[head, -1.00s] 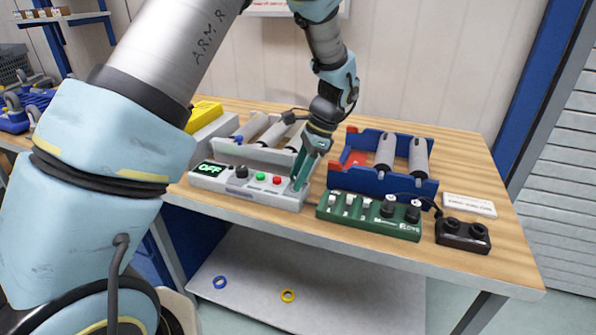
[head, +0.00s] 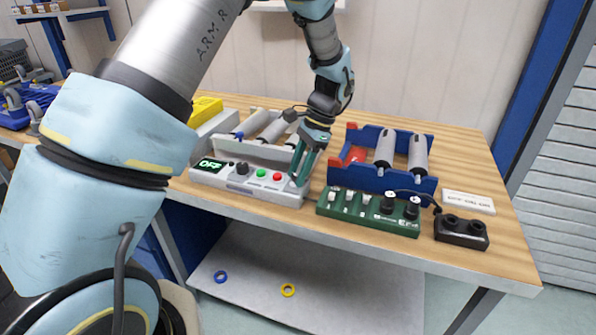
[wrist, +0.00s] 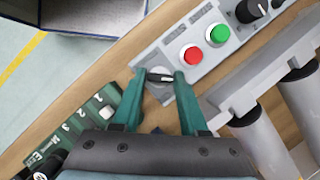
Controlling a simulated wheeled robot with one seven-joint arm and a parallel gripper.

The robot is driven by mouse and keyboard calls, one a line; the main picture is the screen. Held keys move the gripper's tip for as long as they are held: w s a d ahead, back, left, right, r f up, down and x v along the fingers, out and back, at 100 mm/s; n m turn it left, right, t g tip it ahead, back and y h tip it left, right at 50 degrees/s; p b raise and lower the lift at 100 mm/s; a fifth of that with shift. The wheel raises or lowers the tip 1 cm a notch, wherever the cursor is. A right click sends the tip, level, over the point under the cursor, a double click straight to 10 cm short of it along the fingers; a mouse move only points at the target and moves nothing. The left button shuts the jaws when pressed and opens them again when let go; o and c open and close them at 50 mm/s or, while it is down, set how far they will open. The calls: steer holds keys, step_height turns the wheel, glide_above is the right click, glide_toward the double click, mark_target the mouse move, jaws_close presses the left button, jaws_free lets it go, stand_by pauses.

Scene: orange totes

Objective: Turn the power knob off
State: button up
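The grey control box (head: 240,187) sits near the table's front edge, and its lit display (head: 210,165) reads OFF. In the wrist view, a round grey knob with a dark bar (wrist: 160,78) is at the box's end, beside the red button (wrist: 193,55). The bar lies across the space between my fingertips. My gripper (head: 299,183) points down at the box's right end; in the wrist view its green fingers (wrist: 160,74) are apart, one on each side of the knob. I cannot tell whether they touch it. In the head view the fingers hide this knob.
A black knob (head: 242,168) and a green button (head: 261,173) are also on the box. A green panel (head: 368,213) stands close on the right, with a black two-knob box (head: 461,233) beyond it. A blue rack (head: 352,180) and a grey rack (head: 250,151) stand behind.

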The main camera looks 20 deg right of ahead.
steer(key=o, duration=0.4)
steer(key=shift+o, duration=0.2)
steer(key=b+v, duration=0.2)
steer(key=v, duration=0.8)
steer(key=shift+d+r+b, duration=0.2)
steer(key=shift+r+b, duration=0.15)
steer(key=w+a+f+n+h, duration=0.15)
steer(key=a+n, duration=0.25)
steer(key=a, duration=0.6)
steer(key=w+a+n+h, duration=0.15)
steer(key=a+n, duration=0.25)
steer(key=a, duration=0.7)
steer(key=s+a+f+n+t, duration=0.1)
steer(key=s+a+n, duration=0.2)
steer(key=a, duration=0.4)
steer(key=s+a+f+n+h, duration=0.1)
steer(key=s+a+n, duration=0.3)
steer(key=a, duration=0.3)
steer(key=shift+s+f+n+t+h, duration=0.3)
steer(key=shift+f+n+t, duration=0.1)
steer(key=shift+n, duration=0.2)
